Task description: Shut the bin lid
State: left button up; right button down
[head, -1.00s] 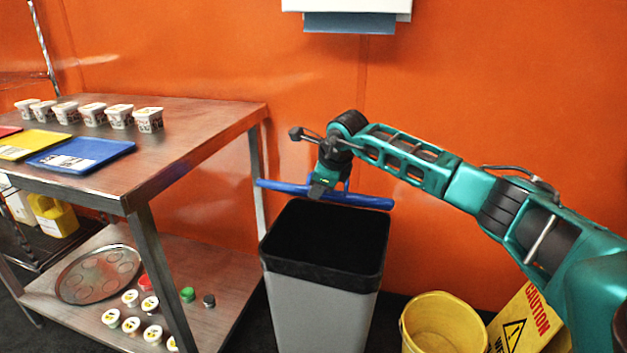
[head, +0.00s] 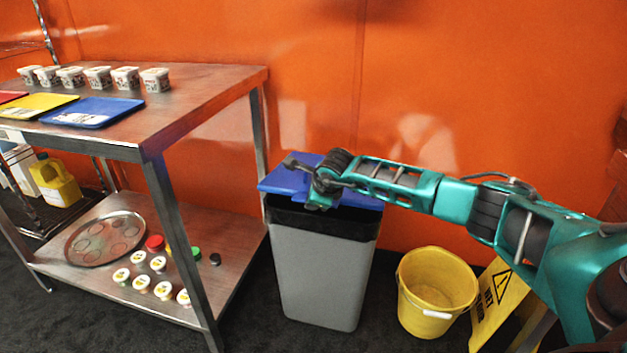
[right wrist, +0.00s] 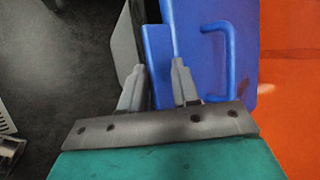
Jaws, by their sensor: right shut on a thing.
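The bin (head: 320,275) is grey with a black rim, standing on the dark floor right of the steel table. Its blue lid (head: 281,181) lies low over the bin's top, nearly flat; my wrist hides its middle, and I cannot tell whether its front edge touches the rim. My right gripper (head: 321,200) is at the lid, above the bin's front. In the right wrist view the gripper (right wrist: 157,70) is shut on a blue part of the lid (right wrist: 218,80), beside a raised blue handle. My left gripper is not in view.
The steel table (head: 200,95) stands close on the left, with white tubs and coloured trays on top and a round tray and several small jars below. A yellow bucket (head: 437,290) and a yellow caution sign (head: 492,300) stand to the right. An orange wall is behind.

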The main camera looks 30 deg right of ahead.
jog(key=shift+s+d+f+t+h, duration=0.15)
jog(key=shift+f+h, duration=0.1)
jog(key=shift+f, duration=0.3)
jog(key=shift+w+d+f+t+h, duration=0.15)
jog(key=shift+f+h, duration=0.1)
jog(key=shift+f, duration=0.3)
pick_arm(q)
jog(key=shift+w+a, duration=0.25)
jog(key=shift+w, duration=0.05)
pick_arm(e)
jog(key=shift+f, duration=0.25)
jog(key=shift+r, duration=0.1)
jog(key=c, duration=1.2)
grip_release()
pick_arm(q)
jog(key=p, duration=0.2)
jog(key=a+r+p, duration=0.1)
jog(key=p, duration=0.1)
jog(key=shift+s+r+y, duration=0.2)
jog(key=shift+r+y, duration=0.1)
pick_arm(e)
jog(key=a+f+v, duration=0.1)
jog(key=v, duration=1.1)
jog(key=shift+s+r, duration=0.25)
jog(key=shift+s, duration=0.35)
